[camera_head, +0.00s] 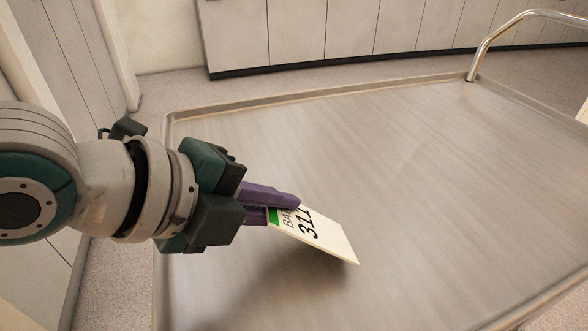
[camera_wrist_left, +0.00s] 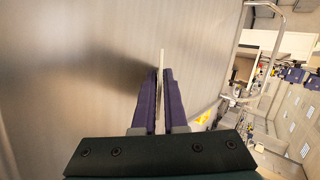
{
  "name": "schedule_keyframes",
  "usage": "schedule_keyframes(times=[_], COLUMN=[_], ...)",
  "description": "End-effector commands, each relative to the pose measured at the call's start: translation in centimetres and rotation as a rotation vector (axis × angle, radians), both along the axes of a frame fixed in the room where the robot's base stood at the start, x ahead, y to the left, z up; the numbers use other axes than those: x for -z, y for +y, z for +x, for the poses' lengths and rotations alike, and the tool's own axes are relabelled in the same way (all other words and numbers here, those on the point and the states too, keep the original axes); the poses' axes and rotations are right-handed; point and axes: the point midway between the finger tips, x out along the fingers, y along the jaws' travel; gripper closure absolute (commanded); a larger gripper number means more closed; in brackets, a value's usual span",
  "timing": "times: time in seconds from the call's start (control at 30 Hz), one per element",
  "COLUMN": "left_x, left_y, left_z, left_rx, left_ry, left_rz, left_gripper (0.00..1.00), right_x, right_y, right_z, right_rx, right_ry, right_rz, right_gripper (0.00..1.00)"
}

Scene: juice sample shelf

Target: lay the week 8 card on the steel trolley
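My left gripper (camera_head: 283,206) comes in from the left over the steel trolley (camera_head: 400,170). Its purple fingers are shut on a cream card (camera_head: 325,238) with a green band and black print, of which "BA" and "311" show. The fingers hide part of the card, and I cannot read a week number. The card is tilted, its free end pointing down and right over the trolley top; I cannot tell whether its lower corner touches. In the left wrist view the card (camera_wrist_left: 161,60) shows edge-on between the fingers. My right gripper is not in view.
The trolley top is otherwise bare, with free room all around the card. It has a raised rim (camera_head: 300,98) and a metal handle rail (camera_head: 485,50) at the far right. Pale cabinets (camera_head: 350,30) stand beyond it across the floor.

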Motion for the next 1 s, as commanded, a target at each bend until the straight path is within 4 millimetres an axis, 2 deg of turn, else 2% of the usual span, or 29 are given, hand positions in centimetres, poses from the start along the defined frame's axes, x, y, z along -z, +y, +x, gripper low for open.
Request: schedule_keyframes(times=[0.03,0.1,0.37,0.8,1.0], left_x=[0.0,0.0,-0.2,-4.2,-5.2], left_y=[0.0,0.0,0.1,3.3,4.5], left_z=[0.0,0.0,-0.1,-2.8,-3.8], left_rx=[0.000,0.000,0.000,-0.001,-0.001], left_ry=[0.000,0.000,0.000,0.002,0.002], left_rz=[0.000,0.000,0.000,0.002,0.001], left_gripper=[0.84,0.76,0.76,0.76,0.76], right_x=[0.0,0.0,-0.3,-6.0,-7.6], right_y=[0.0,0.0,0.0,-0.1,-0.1], right_z=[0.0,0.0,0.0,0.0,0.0], right_rx=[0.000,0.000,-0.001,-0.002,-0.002], right_ry=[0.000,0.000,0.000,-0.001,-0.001], right_rz=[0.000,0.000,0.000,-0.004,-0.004], right_gripper=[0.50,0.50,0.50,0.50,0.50])
